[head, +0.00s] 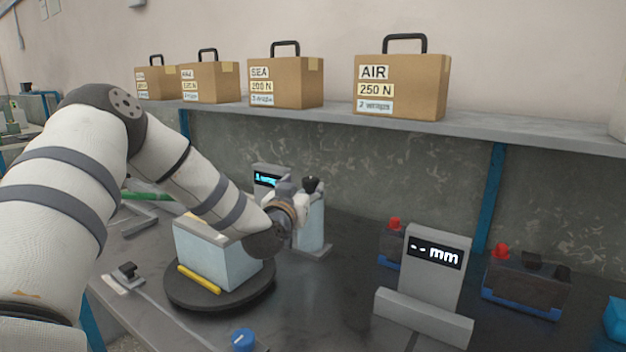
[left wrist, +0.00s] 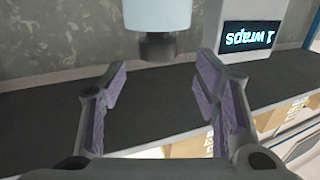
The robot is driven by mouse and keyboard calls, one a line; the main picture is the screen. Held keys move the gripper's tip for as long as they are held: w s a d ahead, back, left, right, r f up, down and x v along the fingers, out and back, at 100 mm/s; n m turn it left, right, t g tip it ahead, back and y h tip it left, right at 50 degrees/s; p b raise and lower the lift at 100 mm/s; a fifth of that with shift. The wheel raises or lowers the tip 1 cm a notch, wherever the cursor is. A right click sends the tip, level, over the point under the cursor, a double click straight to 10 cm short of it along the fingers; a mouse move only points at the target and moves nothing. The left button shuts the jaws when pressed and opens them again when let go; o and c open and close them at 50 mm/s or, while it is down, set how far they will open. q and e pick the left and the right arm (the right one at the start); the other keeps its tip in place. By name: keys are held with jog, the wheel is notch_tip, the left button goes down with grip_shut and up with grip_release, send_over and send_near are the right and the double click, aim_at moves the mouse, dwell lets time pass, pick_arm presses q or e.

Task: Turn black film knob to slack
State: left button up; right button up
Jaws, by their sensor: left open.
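The black film knob (head: 311,184) sits on top of the pale blue film roll (head: 311,226) on its stand behind the turntable. In the left wrist view, which looks upside down, the dark knob (left wrist: 157,46) shows at the end of the pale roll (left wrist: 157,14). My left gripper (head: 288,195) is beside the knob in the head view, partly hidden by its own wrist. In the wrist view its open, empty jaws (left wrist: 163,78) point toward the knob, which appears apart from the pads. Which way the knob is turned cannot be told. My right gripper is not in view.
A pale blue box (head: 214,262) stands on the dark turntable (head: 220,296) under my left arm. A lit display (head: 266,180) stands behind, reading "1 wraps" in the wrist view. A blue knob (head: 243,340), "mm" gauge (head: 435,275) and red-topped device (head: 525,283) are nearer or right. Cartons (head: 402,85) line the shelf.

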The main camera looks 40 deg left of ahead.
aim_at(309, 183)
pick_arm(q)
jog(key=x, duration=0.5)
jog(key=shift+w+f+b, duration=0.2)
jog(key=shift+f+b, duration=0.15)
jog(key=shift+b, duration=0.05)
jog(key=shift+w+a+r, duration=0.15)
jog(key=shift+w+r, duration=0.05)
jog(key=shift+w, duration=0.1)
jog(key=shift+r, duration=0.1)
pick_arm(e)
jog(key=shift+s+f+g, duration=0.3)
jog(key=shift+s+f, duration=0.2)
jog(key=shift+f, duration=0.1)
pick_arm(q)
jog(key=c, duration=1.2)
jog(key=shift+y, duration=0.3)
